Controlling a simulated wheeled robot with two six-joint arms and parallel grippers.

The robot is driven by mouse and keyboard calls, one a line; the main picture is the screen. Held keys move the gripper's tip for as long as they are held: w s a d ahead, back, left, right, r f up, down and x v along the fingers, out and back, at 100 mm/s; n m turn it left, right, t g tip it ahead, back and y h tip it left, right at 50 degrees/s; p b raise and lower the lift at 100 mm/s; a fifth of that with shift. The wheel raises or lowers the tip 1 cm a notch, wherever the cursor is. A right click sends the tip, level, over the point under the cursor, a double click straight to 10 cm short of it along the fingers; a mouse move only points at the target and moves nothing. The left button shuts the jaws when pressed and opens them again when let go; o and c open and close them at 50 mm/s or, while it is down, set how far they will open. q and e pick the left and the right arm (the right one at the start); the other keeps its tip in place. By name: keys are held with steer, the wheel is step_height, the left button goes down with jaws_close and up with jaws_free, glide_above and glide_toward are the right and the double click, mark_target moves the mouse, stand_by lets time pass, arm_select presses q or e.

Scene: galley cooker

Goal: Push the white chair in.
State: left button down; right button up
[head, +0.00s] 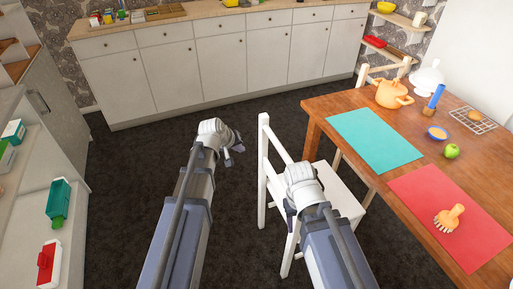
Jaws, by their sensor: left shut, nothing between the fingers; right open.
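The white chair (341,190) stands at the left side of the wooden table (314,104), its backrest toward the left and its seat facing the table. The seat's far edge is close to the table edge. My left gripper (233,152) is shut and empty, over the floor just left of the chair's backrest and apart from it. My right gripper (291,210) is open and overlaps the chair's backrest and seat in the head view. Whether it touches the chair I cannot tell. My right arm hides part of the chair's near side.
The table holds a teal mat (374,140), a red mat (452,215), a brush (449,218), an orange pot (394,93) and a green apple (452,151). Another chair (385,70) stands behind the table. Cabinets (215,65) line the back. Dark floor (130,165) is clear at left.

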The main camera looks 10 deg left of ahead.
arm_select(q)
steer(key=a, duration=0.1)
steer(key=b, duration=0.8)
glide_toward(260, 150)
step_height(260, 150, down, 4)
steer(key=w, duration=0.2)
steer(key=shift+w+d+f+t, duration=0.2)
steer(key=shift+w+d+t, duration=0.05)
steer(key=shift+d+t, duration=0.1)
steer(key=shift+d, duration=0.1)
steer(key=w+d, duration=0.6)
steer(key=d, duration=0.5)
steer(key=w+d, duration=0.7)
steer(key=d, duration=0.4)
steer(key=shift+d, duration=0.2)
